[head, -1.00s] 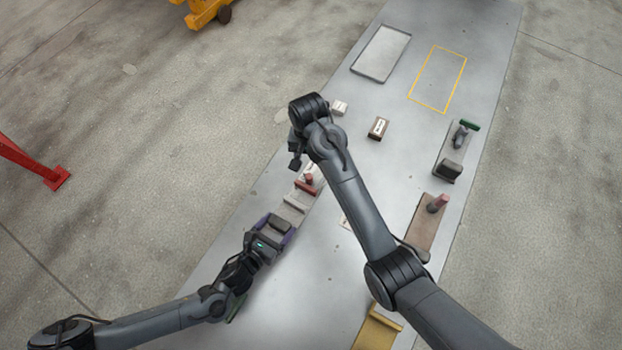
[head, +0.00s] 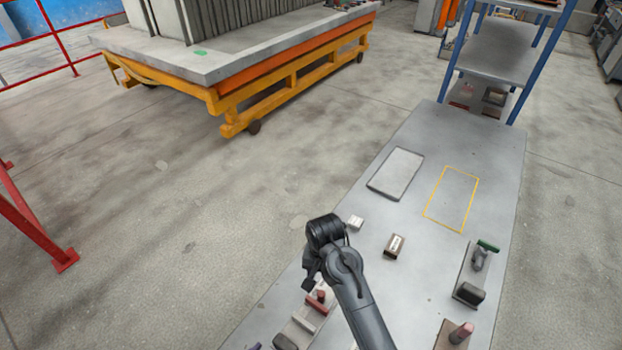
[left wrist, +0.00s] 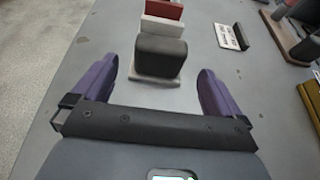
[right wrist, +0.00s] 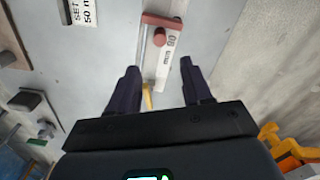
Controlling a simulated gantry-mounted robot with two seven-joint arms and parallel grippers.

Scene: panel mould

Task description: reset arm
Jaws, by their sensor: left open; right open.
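My left gripper (left wrist: 160,70) is open in the left wrist view, its purple fingers spread to either side of a black block (left wrist: 160,56) on a tray. The block lies ahead, between the finger lines, and I cannot tell whether they touch. In the head view, the left gripper is almost wholly below the bottom edge. My right gripper (right wrist: 158,68) is open and empty in the right wrist view, pointing at a pale strip marked "mm 90" (right wrist: 160,62) with a red handle (right wrist: 160,37). In the head view, the right arm hides part of the table.
On the grey table (head: 400,285) are a pale tray (head: 396,173), a yellow outlined rectangle (head: 451,198), a small labelled box (head: 394,246), a white block (head: 355,222) and a tool board (head: 472,274) at right. A blue-framed shelf (head: 490,65) stands beyond. An orange cart (head: 290,85) stands far left.

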